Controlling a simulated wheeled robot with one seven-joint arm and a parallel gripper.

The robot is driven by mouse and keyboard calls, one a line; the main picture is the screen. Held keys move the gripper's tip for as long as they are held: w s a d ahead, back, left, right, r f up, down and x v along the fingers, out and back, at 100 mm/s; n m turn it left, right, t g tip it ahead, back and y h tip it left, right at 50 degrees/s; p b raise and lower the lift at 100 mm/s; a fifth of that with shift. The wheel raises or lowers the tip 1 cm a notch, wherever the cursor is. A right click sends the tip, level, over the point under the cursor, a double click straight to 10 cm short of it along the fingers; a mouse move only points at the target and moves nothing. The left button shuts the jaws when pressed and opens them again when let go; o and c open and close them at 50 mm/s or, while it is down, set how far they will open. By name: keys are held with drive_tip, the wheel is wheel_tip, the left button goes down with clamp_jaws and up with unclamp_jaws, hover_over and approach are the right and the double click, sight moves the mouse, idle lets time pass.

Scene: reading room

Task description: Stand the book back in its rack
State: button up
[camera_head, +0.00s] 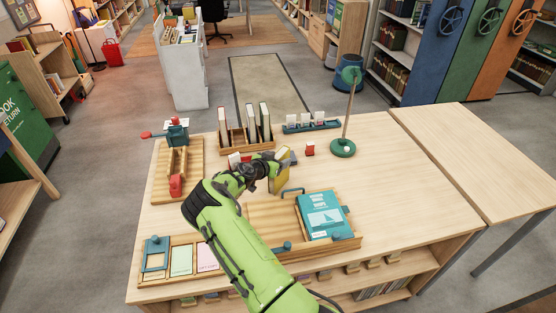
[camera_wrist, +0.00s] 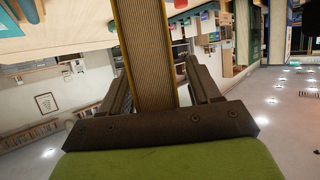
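A yellow book (camera_head: 281,180) is in my gripper (camera_head: 266,172), above the middle of the table. In the wrist view the book (camera_wrist: 147,50) runs between the two fingers (camera_wrist: 160,88), with its page edges facing the camera. The fingers lie along both covers, and I take them as closed on it. The wooden rack (camera_head: 232,141) stands behind my gripper, towards the table's far edge. The book is apart from the rack. My arm hides part of the table below.
A teal book (camera_head: 322,215) lies in a wooden tray at the right front. A green lamp (camera_head: 343,148) and a teal card holder (camera_head: 311,127) stand right of the rack. A wooden stand (camera_head: 178,165) with red and teal parts is at left. Bare tabletop (camera_head: 400,185) lies at right.

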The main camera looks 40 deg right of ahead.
drive_tip(key=s+a+r+n+y, duration=0.3)
drive_tip(key=s+a+r+y, duration=0.2)
drive_tip(key=s+a+r, duration=0.65)
drive_tip(key=s+a+r+n+y, duration=0.2)
drive_tip(key=s+a+r+y, duration=0.5)
drive_tip(key=a, duration=0.7)
drive_tip(key=s+a+r+n+t, duration=0.1)
drive_tip(key=s+a+r+n, duration=0.2)
drive_tip(key=s+a+n, duration=0.2)
drive_tip(key=s+a+r+n+t, duration=0.1)
drive_tip(key=s+a+r+n, duration=0.2)
drive_tip(key=s, duration=0.8)
drive_tip(key=shift+s+a+r+n+y, duration=0.2)
drive_tip(key=shift+a+n+y, duration=0.2)
drive_tip(key=shift+a+n, duration=0.6)
drive_tip(key=shift+a, duration=0.1)
